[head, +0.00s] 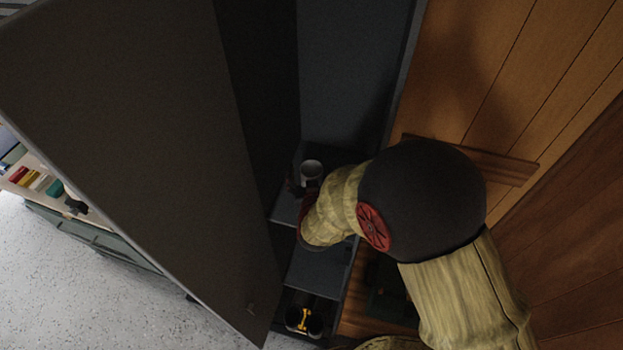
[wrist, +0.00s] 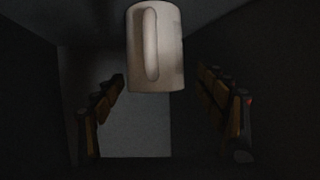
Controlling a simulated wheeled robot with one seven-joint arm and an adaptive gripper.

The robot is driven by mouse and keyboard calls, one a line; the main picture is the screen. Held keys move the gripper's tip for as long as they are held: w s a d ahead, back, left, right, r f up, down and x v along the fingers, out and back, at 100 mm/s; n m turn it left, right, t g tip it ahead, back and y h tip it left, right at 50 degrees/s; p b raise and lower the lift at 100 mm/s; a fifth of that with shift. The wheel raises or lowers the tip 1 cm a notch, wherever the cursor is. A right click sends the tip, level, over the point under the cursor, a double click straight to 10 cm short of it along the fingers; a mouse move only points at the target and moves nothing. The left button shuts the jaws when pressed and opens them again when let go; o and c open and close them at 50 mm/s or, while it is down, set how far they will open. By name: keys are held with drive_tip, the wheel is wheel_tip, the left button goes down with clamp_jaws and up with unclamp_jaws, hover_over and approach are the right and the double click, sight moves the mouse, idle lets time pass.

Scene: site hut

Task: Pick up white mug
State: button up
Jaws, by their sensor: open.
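The white mug (head: 312,171) stands on a shelf inside the dark open cabinet in the head view. In the wrist view the white mug (wrist: 157,47) is at the top centre, its handle facing the camera. My gripper (wrist: 165,125) is open, its two fingers spread left and right below the mug in the picture. Nothing shows between the fingers. In the head view my arm reaches into the cabinet and the gripper is mostly hidden, close to the mug. I cannot tell if it touches the mug.
The large grey cabinet door (head: 130,130) stands open at the left. The shelf (head: 285,209) is narrow, with dark walls around it. A lower compartment holds a dark item with yellow (head: 304,319). A wooden wall (head: 540,100) is at the right. A bench with coloured items (head: 38,181) is far left.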

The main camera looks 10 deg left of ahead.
sight(311, 166)
drive_tip(key=shift+d+f+p+x, duration=0.1)
drive_tip(key=shift+d+p+x, duration=0.05)
drive_tip(key=shift+x, duration=1.2)
drive_tip(key=shift+d+f+p+x, duration=0.1)
drive_tip(key=shift+f+p+x, duration=0.05)
drive_tip(key=shift+x, duration=1.15)
drive_tip(key=shift+c, duration=1.2)
drive_tip(key=c, duration=1.3)
drive_tip(key=shift+c, duration=0.2)
drive_tip(key=shift+r, duration=0.15)
